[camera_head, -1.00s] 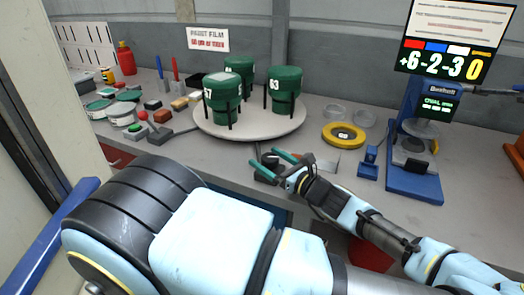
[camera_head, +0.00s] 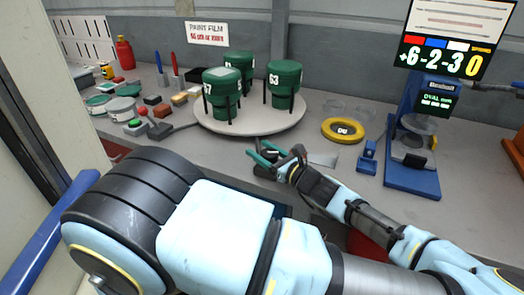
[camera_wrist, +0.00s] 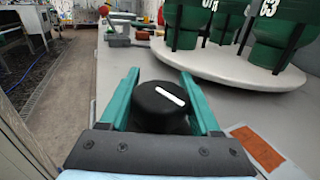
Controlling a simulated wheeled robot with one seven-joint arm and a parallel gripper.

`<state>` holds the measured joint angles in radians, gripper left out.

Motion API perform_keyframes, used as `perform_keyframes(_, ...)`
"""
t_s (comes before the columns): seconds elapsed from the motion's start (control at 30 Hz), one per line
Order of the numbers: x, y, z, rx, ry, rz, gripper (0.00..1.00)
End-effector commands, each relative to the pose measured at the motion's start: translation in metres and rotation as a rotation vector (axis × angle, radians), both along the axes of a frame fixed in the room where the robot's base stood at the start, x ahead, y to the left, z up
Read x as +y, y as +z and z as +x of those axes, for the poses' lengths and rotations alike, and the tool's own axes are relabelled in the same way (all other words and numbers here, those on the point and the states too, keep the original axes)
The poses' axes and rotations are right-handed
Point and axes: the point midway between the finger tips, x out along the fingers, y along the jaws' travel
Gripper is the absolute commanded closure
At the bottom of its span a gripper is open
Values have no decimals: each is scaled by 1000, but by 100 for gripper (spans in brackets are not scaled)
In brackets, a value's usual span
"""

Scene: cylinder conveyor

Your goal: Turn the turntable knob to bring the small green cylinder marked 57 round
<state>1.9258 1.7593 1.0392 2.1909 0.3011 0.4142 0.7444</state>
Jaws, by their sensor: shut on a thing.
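The turntable (camera_head: 250,129) is a round pale disc on the bench, bearing three green cylinders in black posts. The cylinder marked 57 (camera_head: 221,84) stands at the front left; only part of its number shows. The cylinder marked 63 (camera_head: 285,78) is at the right, and a third (camera_head: 238,64) is at the back, its number mostly hidden. The black knob (camera_wrist: 160,106) with a white line shows in the wrist view, in front of the turntable. My gripper (camera_head: 262,157) has its green fingers (camera_wrist: 163,95) on either side of the knob and is shut on it.
A yellow ring (camera_head: 343,131) lies right of the turntable, with a blue gauge stand (camera_head: 412,180) beyond it. An orange patch (camera_wrist: 258,148) lies right of the knob.

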Motion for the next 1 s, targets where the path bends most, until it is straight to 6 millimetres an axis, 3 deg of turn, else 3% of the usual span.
perform_keyframes(0.03, 0, 0, 0, 0, 1, 0, 61)
perform_keyframes(0.3, 0, 0, 0, 1, 1, 1, 91)
perform_keyframes(1.0, 3, -1, -3, 1, 130, 1, 92)
